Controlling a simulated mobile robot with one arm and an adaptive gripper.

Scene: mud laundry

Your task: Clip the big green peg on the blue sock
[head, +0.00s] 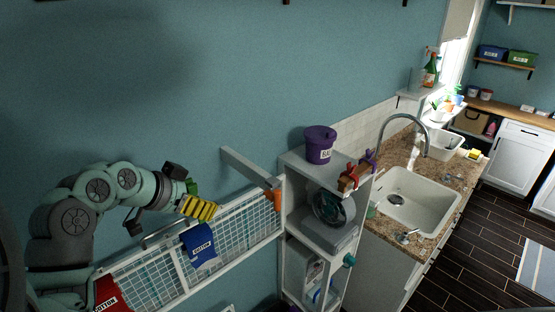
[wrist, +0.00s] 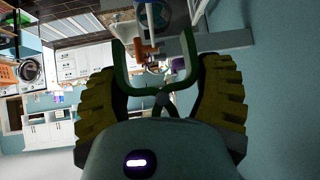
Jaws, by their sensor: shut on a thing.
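My gripper (head: 198,207), with yellow and black striped fingers, is over the drying rack at the left of the head view. It is shut on the big green peg (wrist: 122,68), whose two green arms stick out beyond the fingers in the wrist view. In the head view only a bit of the peg (head: 192,187) shows behind the fingers. The blue sock (head: 199,246), with white lettering, hangs on the rack just below my gripper, and its top edge is close under the fingers. I cannot make out the sock in the wrist view.
The white wall rack (head: 240,222) also holds a red cloth (head: 108,295) at its left end. An orange peg (head: 277,200) is at its right end, beside a white shelf unit with a purple tub (head: 319,145). Red and purple pegs sit on the shelf edge. The sink (head: 412,196) is further right.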

